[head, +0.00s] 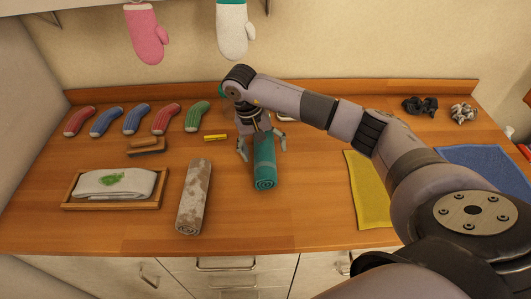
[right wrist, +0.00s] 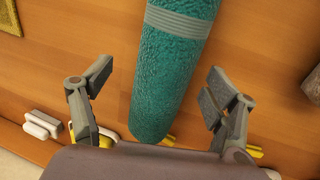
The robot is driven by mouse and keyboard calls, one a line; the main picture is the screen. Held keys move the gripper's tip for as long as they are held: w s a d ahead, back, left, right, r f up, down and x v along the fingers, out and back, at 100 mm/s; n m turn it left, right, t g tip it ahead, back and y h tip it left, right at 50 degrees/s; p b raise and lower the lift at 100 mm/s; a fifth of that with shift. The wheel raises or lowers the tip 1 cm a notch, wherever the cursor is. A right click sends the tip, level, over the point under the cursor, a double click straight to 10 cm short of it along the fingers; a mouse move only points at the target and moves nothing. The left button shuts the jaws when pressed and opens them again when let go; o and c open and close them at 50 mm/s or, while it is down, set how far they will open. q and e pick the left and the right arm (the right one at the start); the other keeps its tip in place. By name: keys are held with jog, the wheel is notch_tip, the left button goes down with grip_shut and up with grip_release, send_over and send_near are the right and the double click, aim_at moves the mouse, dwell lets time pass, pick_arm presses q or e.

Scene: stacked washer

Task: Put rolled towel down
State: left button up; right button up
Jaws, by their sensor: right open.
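A teal rolled towel (head: 264,165) lies on the wooden counter (head: 310,215) near its middle. It also shows in the right wrist view (right wrist: 175,70), running between the two fingers. My right gripper (head: 262,146) is over the far part of this roll, with its fingers spread to either side. In the right wrist view my right gripper (right wrist: 158,90) is open, and gaps show between both fingers and the roll. A second rolled towel (head: 194,196), beige with brown stains, lies to the left of the teal one. My left gripper is not in view.
A wooden tray (head: 110,204) with a folded white towel stands at the left. Several rolled socks (head: 137,118) line the back, near a brush (head: 147,145) and a yellow item (head: 215,137). Yellow (head: 367,190) and blue (head: 485,167) cloths lie right. Counter between the teal roll and yellow cloth is clear.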

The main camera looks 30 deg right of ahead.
jog(key=shift+s+f, duration=0.3)
jog(key=shift+f, duration=0.15)
jog(key=shift+s+a+f+p, duration=0.1)
jog(key=shift+a+f+p, duration=0.05)
jog(key=shift+f+p, duration=0.2)
jog(key=shift+f, duration=0.45)
jog(key=c, duration=0.7)
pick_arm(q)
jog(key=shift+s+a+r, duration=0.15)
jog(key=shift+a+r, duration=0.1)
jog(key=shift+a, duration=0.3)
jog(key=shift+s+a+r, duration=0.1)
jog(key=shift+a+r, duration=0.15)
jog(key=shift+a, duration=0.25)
pick_arm(e)
jog(key=c, duration=0.7)
jog(key=shift+r, duration=0.1)
jog(key=shift+c, duration=0.2)
